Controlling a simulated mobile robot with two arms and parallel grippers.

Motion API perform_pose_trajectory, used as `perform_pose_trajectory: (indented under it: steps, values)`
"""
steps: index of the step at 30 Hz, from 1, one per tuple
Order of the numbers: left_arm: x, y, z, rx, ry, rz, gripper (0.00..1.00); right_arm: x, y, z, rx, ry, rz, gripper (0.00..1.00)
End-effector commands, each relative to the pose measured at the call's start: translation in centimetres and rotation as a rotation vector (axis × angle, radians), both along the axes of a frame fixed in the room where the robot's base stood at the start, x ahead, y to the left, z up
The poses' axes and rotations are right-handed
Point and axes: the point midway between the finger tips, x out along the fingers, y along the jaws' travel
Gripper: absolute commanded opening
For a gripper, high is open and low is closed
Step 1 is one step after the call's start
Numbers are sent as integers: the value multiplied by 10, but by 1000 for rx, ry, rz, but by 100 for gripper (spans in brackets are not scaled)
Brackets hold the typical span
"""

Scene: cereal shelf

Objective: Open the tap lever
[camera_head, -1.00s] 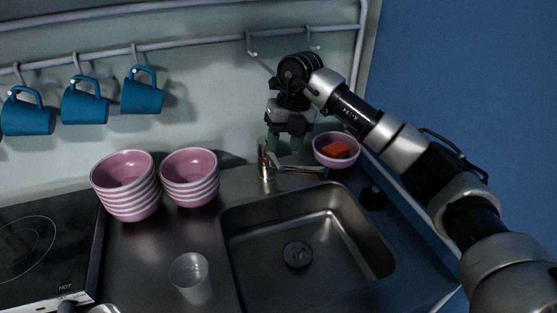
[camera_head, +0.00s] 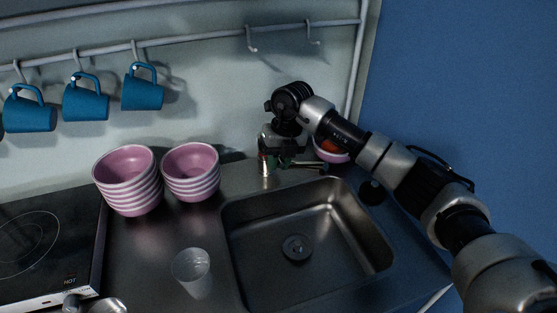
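The metal tap (camera_head: 312,166) stands at the back edge of the sink, its spout reaching right over the basin. My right gripper (camera_head: 276,163) points down at the tap's base and upper body, with its green-tipped fingers right at the tap. The gripper covers the top of the tap, so the lever is hidden. I cannot tell whether the fingers touch the lever or how far apart they are. My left gripper is not in view.
The sink basin (camera_head: 335,250) is empty. Two stacks of pink bowls (camera_head: 128,185) (camera_head: 191,175) stand to its left, with a clear cup (camera_head: 192,272) in front. A pink bowl (camera_head: 330,154) with something orange sits behind my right arm. Blue mugs (camera_head: 143,92) hang from the rail.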

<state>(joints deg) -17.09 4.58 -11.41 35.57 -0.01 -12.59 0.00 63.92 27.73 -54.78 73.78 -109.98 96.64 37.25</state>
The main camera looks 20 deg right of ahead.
Motion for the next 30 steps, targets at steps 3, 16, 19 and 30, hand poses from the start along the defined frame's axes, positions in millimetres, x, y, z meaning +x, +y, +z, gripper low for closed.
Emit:
perform_pose_trajectory:
  steps: [3,16,19,30]
  values:
    - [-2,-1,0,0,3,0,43,0,0,0,0,0,0,0]
    - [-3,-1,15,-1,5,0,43,-1,0,16,-5,131,-2,0]
    - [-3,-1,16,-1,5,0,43,-2,0,17,-7,168,-2,0]
    - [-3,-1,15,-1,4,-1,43,-2,-1,16,-6,174,-2,31]
